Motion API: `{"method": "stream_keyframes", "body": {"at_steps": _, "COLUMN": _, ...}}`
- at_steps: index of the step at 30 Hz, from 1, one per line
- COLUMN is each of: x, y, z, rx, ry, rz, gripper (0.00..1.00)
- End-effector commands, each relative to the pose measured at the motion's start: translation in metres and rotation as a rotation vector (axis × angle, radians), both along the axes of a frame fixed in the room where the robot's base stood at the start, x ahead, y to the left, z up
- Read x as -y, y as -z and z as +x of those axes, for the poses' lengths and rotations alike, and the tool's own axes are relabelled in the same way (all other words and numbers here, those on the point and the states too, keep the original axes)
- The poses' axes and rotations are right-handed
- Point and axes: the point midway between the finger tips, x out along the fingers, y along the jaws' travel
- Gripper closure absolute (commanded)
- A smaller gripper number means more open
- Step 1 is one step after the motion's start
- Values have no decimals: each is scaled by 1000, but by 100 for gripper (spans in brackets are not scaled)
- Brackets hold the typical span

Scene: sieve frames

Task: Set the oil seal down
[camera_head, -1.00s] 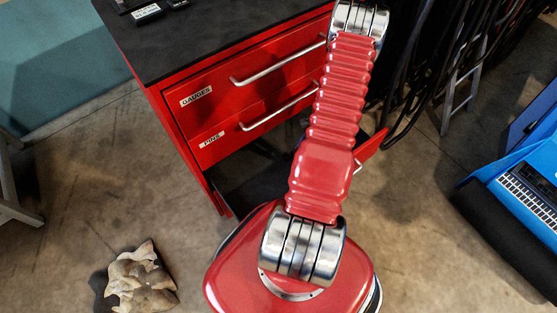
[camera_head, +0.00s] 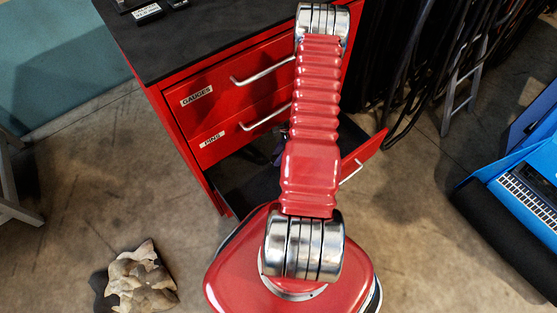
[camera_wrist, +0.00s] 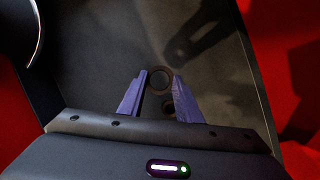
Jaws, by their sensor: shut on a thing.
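My gripper (camera_wrist: 158,80) shows in the wrist view with its two purple fingers shut on a dark ring, the oil seal (camera_wrist: 159,67). The seal sits between the fingertips, over the dark floor of an open drawer (camera_wrist: 100,45). I cannot tell whether it touches that floor. A second dark round shape (camera_wrist: 168,106) shows between the fingers, nearer the palm; I cannot tell what it is.
The red cabinet (camera_head: 165,110) has two shut drawers with handles above the open one. A dark top (camera_head: 200,45) carries small labelled items. A crumpled pale object (camera_head: 140,280) lies on the floor at left. A blue case (camera_head: 520,180) stands at right.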

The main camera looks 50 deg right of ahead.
Motion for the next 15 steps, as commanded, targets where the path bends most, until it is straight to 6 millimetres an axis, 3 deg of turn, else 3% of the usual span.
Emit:
{"method": "stream_keyframes", "body": {"at_steps": 8, "x": 0, "y": 5, "z": 0, "rx": -1, "ry": 0, "rz": 1, "gripper": 94}}
{"method": "stream_keyframes", "body": {"at_steps": 15, "x": -1, "y": 30, "z": 0, "rx": -1, "ry": -1, "rz": 1, "gripper": 94}}
